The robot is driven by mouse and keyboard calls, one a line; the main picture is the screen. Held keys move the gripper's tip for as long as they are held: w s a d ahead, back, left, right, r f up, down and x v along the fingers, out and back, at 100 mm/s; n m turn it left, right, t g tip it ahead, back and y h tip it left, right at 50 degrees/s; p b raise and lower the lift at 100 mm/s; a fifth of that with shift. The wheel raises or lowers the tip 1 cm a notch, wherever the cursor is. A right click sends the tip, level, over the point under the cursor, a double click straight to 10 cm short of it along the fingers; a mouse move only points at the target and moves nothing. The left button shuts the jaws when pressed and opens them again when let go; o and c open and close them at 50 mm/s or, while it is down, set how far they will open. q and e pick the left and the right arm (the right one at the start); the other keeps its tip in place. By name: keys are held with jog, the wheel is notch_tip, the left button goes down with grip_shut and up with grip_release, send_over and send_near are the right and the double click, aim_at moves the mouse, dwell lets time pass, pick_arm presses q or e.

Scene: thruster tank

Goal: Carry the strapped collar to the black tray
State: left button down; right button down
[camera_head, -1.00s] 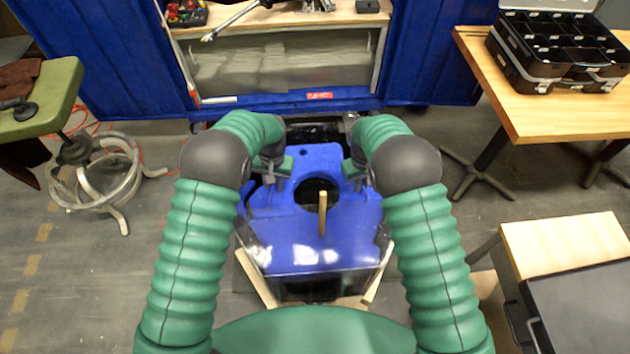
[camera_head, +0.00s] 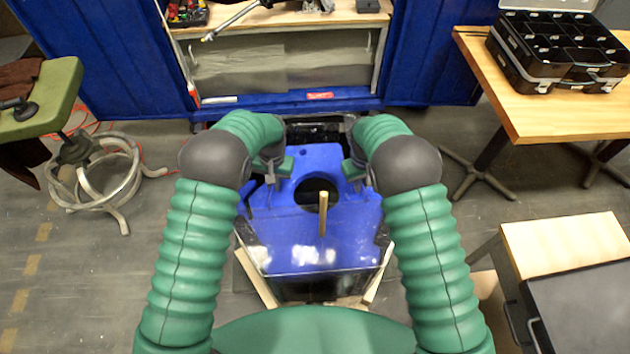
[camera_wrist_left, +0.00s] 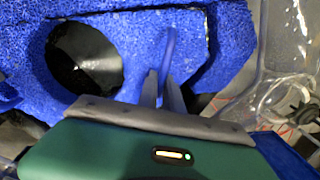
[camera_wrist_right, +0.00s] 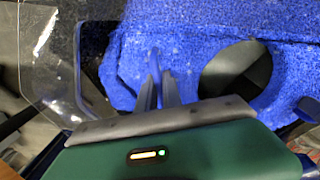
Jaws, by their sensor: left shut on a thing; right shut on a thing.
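A blue foam body with a round dark hole, which appears to be the strapped collar (camera_head: 325,158), lies in front of me between my arms. My left gripper (camera_head: 275,176) is at its left side, shut on a thin blue strap (camera_wrist_left: 170,45). My right gripper (camera_head: 358,177) is at its right side, shut on another blue strap (camera_wrist_right: 155,58). Both wrist views show the hole beside the fingers. Where the collar ends and the glossy blue front begins is hard to tell. The black tray (camera_head: 590,305) is on a wooden-topped table at the lower right.
A wooden peg (camera_head: 323,212) stands up from the blue front. A blue cabinet (camera_head: 440,60) is behind. A black organizer case (camera_head: 540,70) sits on a wooden table at right. A metal ring frame (camera_head: 125,190) and green stool (camera_head: 45,95) stand at left. Floor shows between the tables.

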pick_arm(q)
jog(key=shift+r, duration=0.15)
pick_arm(e)
jog(key=shift+d+r, duration=0.1)
jog(key=shift+r, duration=0.05)
dwell(0.5)
